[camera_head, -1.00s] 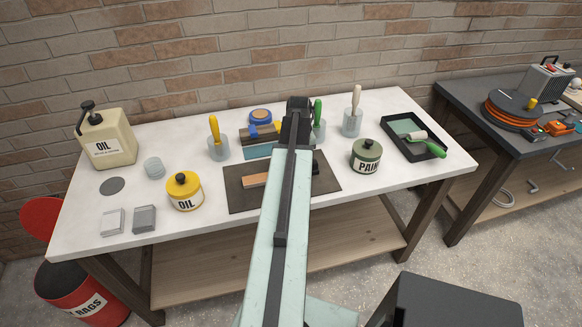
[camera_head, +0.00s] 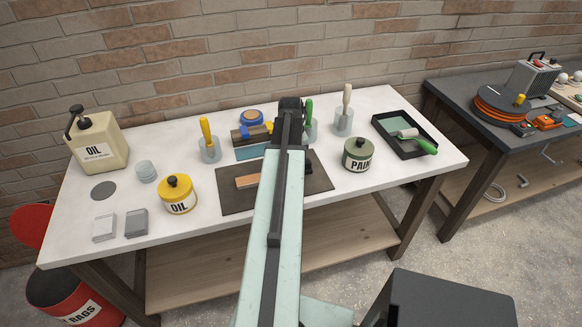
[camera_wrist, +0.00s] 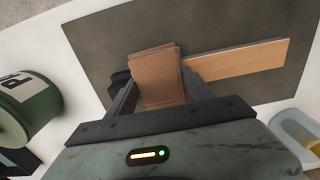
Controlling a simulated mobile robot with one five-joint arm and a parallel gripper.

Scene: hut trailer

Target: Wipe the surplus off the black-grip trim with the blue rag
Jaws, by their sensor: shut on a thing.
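The trim, a light wooden strip (camera_head: 246,182), lies on the dark mat (camera_head: 232,201), partly hidden by my arm. It runs to the right in the wrist view (camera_wrist: 240,62). A black lump (camera_wrist: 121,77) beside my left finger may be its grip; it is mostly hidden. My gripper (camera_wrist: 160,76) is shut on a brown, layered, folded pad (camera_wrist: 158,62), over the strip's line. I cannot tell whether the pad touches the strip. The held pad looks brown, not blue. A flat blue-teal piece (camera_head: 250,153) lies behind the mat.
A yellow oil tin (camera_head: 178,196) stands left of the mat and a green paint tin (camera_head: 357,156) right of it. Jars with a yellow (camera_head: 206,130) and a pale handle (camera_head: 346,98) stand behind. A black roller tray (camera_head: 385,124) is at the right.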

